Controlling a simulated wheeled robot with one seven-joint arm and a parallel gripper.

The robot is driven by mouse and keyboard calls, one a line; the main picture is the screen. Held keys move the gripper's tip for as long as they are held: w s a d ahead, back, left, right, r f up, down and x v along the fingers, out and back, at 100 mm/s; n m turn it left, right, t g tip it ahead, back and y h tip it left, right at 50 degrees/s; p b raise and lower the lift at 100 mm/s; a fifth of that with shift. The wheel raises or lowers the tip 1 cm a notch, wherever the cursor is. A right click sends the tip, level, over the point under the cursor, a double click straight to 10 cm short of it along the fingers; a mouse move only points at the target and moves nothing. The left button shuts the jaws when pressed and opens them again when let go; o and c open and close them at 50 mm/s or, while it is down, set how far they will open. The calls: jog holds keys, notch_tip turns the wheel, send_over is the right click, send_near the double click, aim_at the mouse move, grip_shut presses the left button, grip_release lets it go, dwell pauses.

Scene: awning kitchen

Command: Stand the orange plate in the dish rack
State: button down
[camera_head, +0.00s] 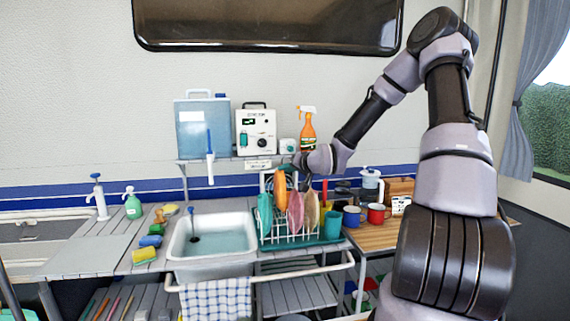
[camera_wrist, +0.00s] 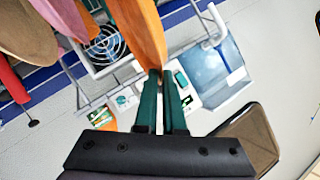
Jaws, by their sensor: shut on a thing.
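The orange plate (camera_head: 281,187) is upright and nearly edge-on, at the dish rack (camera_head: 283,239), left of a pink plate (camera_head: 296,212). My gripper (camera_head: 296,163) is above the rack and shut on the plate's upper edge. In the wrist view the green fingers of my gripper (camera_wrist: 160,82) pinch the rim of the orange plate (camera_wrist: 140,32). The plate's lower part is close to the rack wires; I cannot tell whether it touches the rack floor.
A tan plate (camera_head: 312,208) stands right of the pink one. The sink (camera_head: 208,243) is left of the rack. A spray bottle (camera_head: 307,131) and a white machine (camera_head: 256,132) are on the shelf behind. Mugs (camera_head: 376,214) stand to the right.

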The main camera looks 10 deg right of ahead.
notch_tip(320, 180, down, 9)
dwell(0.9)
jog(key=c, duration=0.9)
grip_release()
jog(key=shift+c, duration=0.2)
jog(key=v, duration=1.1)
jog(key=shift+f, duration=0.1)
